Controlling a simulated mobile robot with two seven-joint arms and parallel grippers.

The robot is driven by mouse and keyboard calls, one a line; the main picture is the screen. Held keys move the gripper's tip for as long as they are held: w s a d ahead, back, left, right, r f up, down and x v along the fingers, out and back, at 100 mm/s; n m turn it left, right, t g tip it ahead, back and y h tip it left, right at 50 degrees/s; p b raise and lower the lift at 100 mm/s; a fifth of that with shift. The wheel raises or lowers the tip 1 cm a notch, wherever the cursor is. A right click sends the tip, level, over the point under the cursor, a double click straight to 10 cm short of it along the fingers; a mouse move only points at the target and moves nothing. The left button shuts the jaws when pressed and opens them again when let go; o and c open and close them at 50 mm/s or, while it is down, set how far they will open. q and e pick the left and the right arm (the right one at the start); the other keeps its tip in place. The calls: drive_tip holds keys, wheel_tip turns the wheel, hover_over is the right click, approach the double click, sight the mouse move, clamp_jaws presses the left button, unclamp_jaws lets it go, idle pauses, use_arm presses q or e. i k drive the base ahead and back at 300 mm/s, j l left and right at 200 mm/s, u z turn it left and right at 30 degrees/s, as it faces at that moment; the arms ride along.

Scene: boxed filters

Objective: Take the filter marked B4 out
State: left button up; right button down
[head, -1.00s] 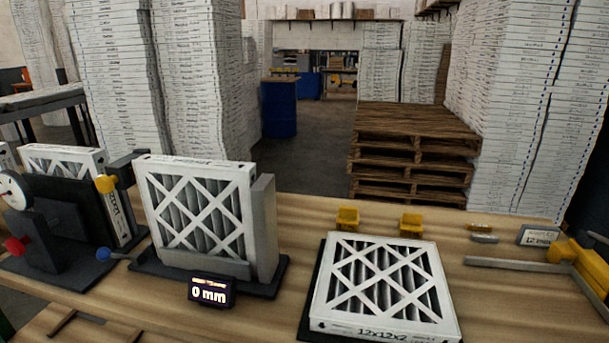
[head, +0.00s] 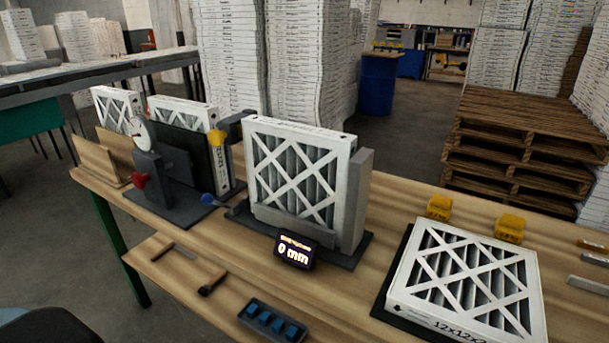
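No B4 mark is readable on any filter. A white-framed filter (head: 300,170) stands upright in a grey fixture (head: 356,205) mid-bench. Another filter (head: 465,275) lies flat on a black mat (head: 378,308) at the right, its front edge marked 12x12x2. A third filter (head: 200,118) stands upright behind a dark gauge stand, partly hidden. A fourth filter (head: 112,103) stands at the far left by a wooden rack (head: 95,160), its lower part hidden. Neither of my grippers is in view.
A small display (head: 295,252) reads 0 mm. A dial gauge stand (head: 150,175) with a red knob is on the left. Two yellow blocks (head: 439,207) sit behind the flat filter. A dark tray with blue pieces (head: 272,322) lies in front. Pallets (head: 520,140) stand beyond the bench.

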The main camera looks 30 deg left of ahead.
sight(299, 170)
drive_tip(key=j+z, duration=0.1)
drive_tip(key=z, duration=1.1)
drive_tip(key=k+j, duration=0.5)
drive_tip(key=k, duration=0.15)
drive_tip(key=k+j, duration=0.5)
drive_tip(key=k, duration=0.1)
